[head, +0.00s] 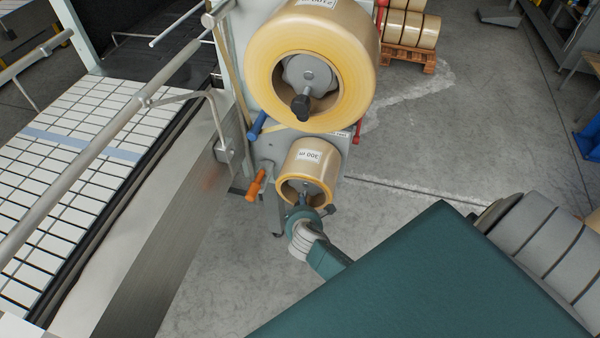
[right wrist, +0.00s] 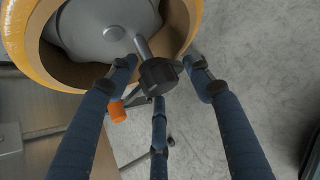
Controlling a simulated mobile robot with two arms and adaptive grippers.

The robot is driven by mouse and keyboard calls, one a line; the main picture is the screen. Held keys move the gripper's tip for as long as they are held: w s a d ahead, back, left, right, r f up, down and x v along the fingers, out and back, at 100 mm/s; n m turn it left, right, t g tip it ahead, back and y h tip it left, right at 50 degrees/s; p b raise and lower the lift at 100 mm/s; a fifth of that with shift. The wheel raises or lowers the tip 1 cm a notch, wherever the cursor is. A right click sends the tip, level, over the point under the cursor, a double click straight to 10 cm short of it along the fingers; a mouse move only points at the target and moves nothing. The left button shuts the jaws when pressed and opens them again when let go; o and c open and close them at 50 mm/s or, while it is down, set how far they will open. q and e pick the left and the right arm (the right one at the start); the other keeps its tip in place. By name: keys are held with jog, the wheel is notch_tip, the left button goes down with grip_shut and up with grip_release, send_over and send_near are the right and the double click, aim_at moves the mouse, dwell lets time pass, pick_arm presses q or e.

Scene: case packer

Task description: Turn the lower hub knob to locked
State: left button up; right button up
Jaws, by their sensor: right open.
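The lower tape roll (head: 311,160), labelled 300 m, sits on the machine's end with its grey hub mostly behind my right gripper (head: 303,212). In the right wrist view the roll's yellow rim (right wrist: 20,35) surrounds the grey hub (right wrist: 85,30). The black lower hub knob (right wrist: 158,76) stands out from it on a grey stem. My right gripper (right wrist: 160,80) is open, its blue-grey fingers spread around the knob, with gaps at left and right. Whether any finger touches the knob I cannot tell. My left gripper is not in view.
A larger tape roll (head: 262,62) with its own black knob (head: 300,106) is just above. An orange handle (head: 256,184) and a blue handle (head: 257,126) stick out at left. A conveyor (head: 75,180) runs along the left.

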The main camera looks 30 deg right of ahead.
jog(key=v, duration=1.2)
jog(key=s+a+f+m+g+y+b, duration=0.1)
jog(key=s+f+m+b, duration=0.25)
jog(key=f, duration=0.65)
jog(key=s+a+f+m+g+y+b, duration=0.15)
jog(key=s+f, duration=0.35)
jog(key=f, duration=0.5)
jog(key=s+a+f+m+g+y+b, duration=0.1)
jog(key=s+f+m+g+b, duration=0.2)
jog(key=f, duration=0.8)
jog(key=s+f+m+g+b, duration=0.1)
jog(key=s+f+m+b, duration=0.2)
jog(key=s+f+m, duration=0.3)
jog(key=s+f+m+g+y+b, duration=0.1)
jog(key=s+f+m+b, duration=0.2)
jog(key=s+f, duration=1)
jog(key=s+a+m, duration=0.1)
jog(key=s+m, duration=0.2)
jog(key=s, duration=0.2)
jog(key=shift+b, duration=0.3)
